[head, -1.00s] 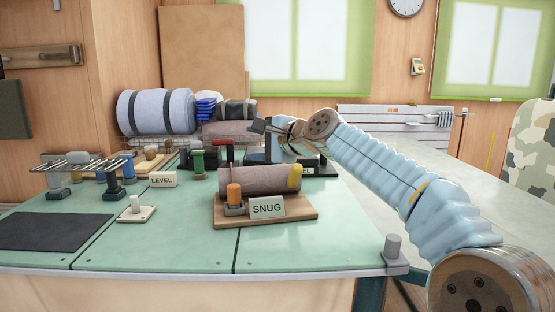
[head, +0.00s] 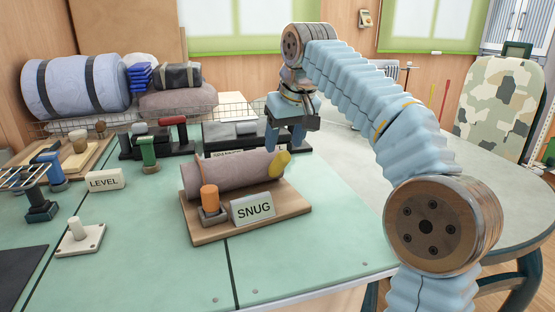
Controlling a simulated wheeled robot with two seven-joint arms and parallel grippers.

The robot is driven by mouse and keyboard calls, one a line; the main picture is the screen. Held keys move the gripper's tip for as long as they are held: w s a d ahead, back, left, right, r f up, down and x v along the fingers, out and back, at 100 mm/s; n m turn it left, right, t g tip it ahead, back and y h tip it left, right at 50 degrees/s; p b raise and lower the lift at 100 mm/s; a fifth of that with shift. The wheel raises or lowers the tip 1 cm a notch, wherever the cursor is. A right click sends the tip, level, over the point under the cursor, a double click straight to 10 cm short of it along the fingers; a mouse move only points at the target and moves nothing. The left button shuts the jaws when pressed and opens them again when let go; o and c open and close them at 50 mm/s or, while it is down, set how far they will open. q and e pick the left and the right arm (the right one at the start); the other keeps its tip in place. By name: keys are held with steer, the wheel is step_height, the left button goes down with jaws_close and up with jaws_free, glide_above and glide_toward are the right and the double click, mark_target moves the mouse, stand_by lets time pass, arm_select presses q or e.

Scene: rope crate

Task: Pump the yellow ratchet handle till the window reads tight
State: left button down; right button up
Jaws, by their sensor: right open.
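The yellow handle (head: 280,164) sticks up at a tilt at the right end of a mauve roll (head: 225,176). The roll lies on a wooden board (head: 290,208) on the green bench. An orange knob (head: 209,197) stands at the board's front left, beside a sign (head: 253,208) reading SNUG. I cannot make out a window reading "tight". My right gripper (head: 284,142) points down, open and empty, just above and behind the yellow handle. I cannot tell whether it touches the handle. My left gripper is out of view.
A LEVEL sign (head: 104,180), a white peg on a base (head: 78,237) and a green-handled tool (head: 149,153) stand to the left. The bench front right of the board is clear.

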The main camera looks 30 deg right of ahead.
mark_target(279, 172)
steer(key=x, duration=0.7)
steer(key=shift+f, duration=0.1)
steer(key=shift+c, duration=0.3)
jaws_close()
